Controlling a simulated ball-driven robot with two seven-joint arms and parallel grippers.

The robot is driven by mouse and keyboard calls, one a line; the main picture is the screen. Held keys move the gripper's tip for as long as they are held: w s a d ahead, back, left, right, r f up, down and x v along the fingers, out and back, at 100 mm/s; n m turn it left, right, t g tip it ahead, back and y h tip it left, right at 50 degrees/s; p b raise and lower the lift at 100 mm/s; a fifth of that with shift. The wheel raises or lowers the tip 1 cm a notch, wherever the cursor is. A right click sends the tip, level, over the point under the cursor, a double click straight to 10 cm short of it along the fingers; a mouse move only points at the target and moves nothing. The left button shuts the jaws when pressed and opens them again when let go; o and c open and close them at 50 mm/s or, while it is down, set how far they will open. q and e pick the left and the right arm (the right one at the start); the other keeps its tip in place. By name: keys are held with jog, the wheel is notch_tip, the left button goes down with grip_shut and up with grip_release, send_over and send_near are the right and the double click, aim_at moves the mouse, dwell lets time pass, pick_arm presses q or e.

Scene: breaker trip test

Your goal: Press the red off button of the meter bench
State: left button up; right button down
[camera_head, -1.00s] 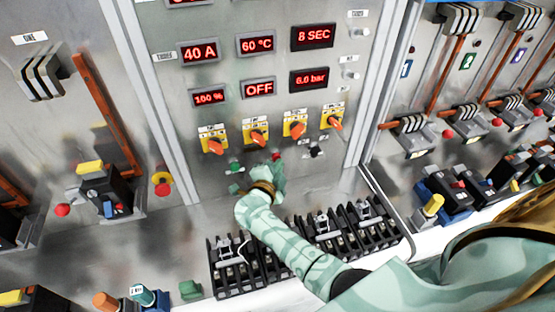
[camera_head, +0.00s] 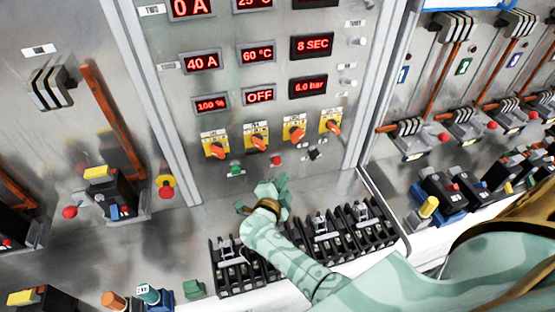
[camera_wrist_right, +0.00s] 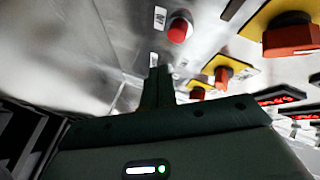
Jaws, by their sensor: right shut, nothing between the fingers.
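The red button (camera_head: 277,160) sits low on the grey meter bench panel (camera_head: 222,128), between a green button (camera_head: 236,170) and a black switch (camera_head: 314,154). In the right wrist view the red button (camera_wrist_right: 179,30) shows beyond my fingers. My right gripper (camera_head: 281,184) is shut and empty, just below the red button in the head view, and looks apart from it. In the right wrist view its closed fingers (camera_wrist_right: 157,86) point toward the panel. One panel display (camera_head: 260,96) reads OFF. My left gripper is not in view.
A row of orange knobs on yellow plates (camera_head: 256,138) lies above the buttons. Black terminal blocks (camera_head: 322,236) stand under my right forearm. A red mushroom button on yellow (camera_head: 165,187) is at left. More breakers (camera_head: 467,125) line the right panel.

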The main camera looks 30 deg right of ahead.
jog(key=shift+s+a+p, duration=0.25)
jog(key=shift+s+p, duration=0.15)
jog(key=shift+s, duration=0.6)
